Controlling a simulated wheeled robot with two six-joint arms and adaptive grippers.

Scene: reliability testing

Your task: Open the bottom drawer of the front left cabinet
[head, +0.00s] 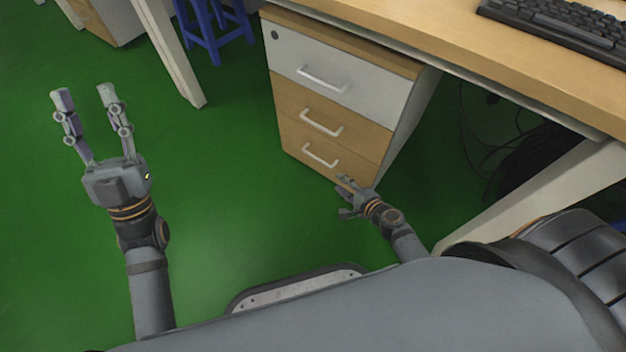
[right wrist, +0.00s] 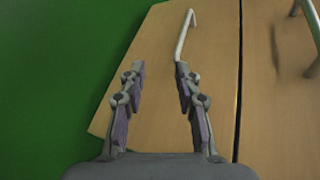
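The cabinet (head: 336,95) stands under the desk, with a white top drawer (head: 310,75) and two wooden drawers below. Each has a pale bar handle. The bottom drawer (head: 300,140) looks closed; its handle (head: 320,155) is just above my right gripper (head: 345,195) in the head view. In the right wrist view my right gripper (right wrist: 160,90) is open, and the bottom handle (right wrist: 185,35) lies beyond the fingertips, nearer the right finger. I cannot tell whether that finger touches it. My left gripper (head: 84,95) is open and empty over the floor at left.
A wooden desk (head: 450,40) with a black keyboard (head: 560,22) is above the cabinet. A pale desk leg (head: 530,200) is at right, with dark cables (head: 500,140) behind it. A blue stool (head: 215,30) stands behind. The green floor (head: 220,180) before the cabinet is clear.

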